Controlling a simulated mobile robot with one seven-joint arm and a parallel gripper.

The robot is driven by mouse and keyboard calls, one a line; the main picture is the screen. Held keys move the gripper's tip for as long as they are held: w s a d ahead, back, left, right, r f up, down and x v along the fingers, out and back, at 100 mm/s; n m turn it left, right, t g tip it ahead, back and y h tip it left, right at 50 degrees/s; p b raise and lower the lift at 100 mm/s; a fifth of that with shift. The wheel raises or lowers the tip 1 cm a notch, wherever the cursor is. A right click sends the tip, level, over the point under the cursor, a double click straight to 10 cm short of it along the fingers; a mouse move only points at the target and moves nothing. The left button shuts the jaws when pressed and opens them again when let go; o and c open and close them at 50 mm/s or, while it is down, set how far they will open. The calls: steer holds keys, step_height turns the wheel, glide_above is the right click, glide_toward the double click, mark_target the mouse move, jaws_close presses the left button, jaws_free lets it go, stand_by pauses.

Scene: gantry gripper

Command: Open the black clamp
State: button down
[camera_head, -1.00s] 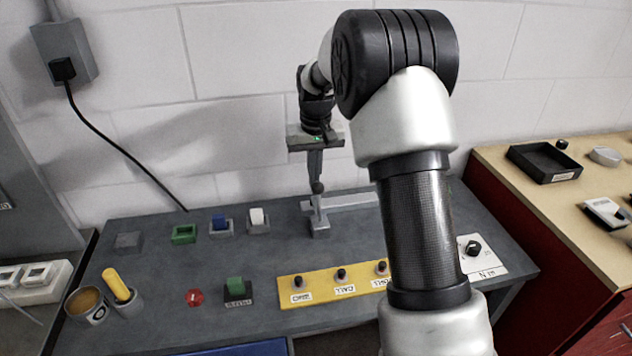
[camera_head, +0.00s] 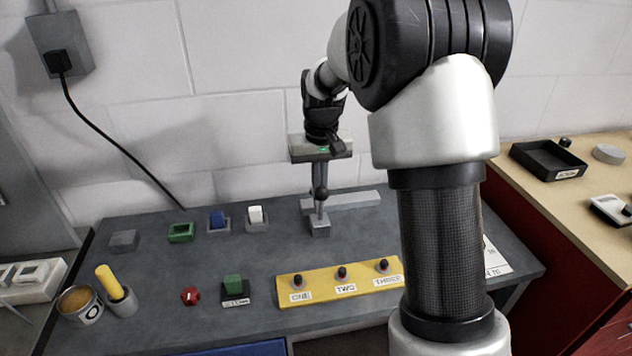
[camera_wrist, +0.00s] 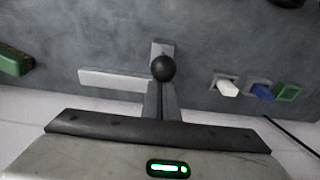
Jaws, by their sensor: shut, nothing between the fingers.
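A black ball knob (camera_head: 321,193) stands above a grey block (camera_head: 320,227) on the bench. A grey bar (camera_head: 355,199) runs to the right behind it. I take the knob as part of the clamp; the clamp's jaws cannot be made out. My gripper (camera_head: 319,184) points down, its fingers shut and empty, with the tips at or just above the knob. In the wrist view, the knob (camera_wrist: 163,68) sits at the end of my shut fingers (camera_wrist: 162,98). I cannot tell whether they touch it. The bar (camera_wrist: 112,80) shows on the left there.
A yellow panel (camera_head: 312,289) with several black knobs lies at the bench front. Coloured switches (camera_head: 217,221), a green button (camera_head: 233,283), a red knob (camera_head: 190,296) and a cup with a yellow handle (camera_head: 122,300) stand left. My arm hides the right bench.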

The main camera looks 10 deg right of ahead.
steer(key=shift+s+f+b, duration=0.15)
steer(key=shift+s+b, duration=0.2)
steer(key=shift+s, duration=0.6)
steer(key=r+p, duration=0.2)
steer(key=r, duration=0.1)
steer(key=r+p, duration=0.5)
steer(key=r, duration=0.1)
steer(key=shift+w, duration=0.3)
steer(key=shift+s+r, duration=0.1)
steer(key=shift+r, duration=0.2)
steer(key=s+r+t+p, duration=0.1)
steer(key=s+r, duration=0.3)
steer(key=s, duration=0.5)
steer(key=s+r+t+p, duration=0.1)
steer(key=s+r+t, duration=0.1)
steer(key=s+r, duration=0.3)
steer(key=s+r+t+p, duration=0.1)
steer(key=s+r, duration=0.3)
steer(key=s, duration=0.9)
steer(key=shift+r+p, duration=0.35)
steer(key=shift+p, duration=0.2)
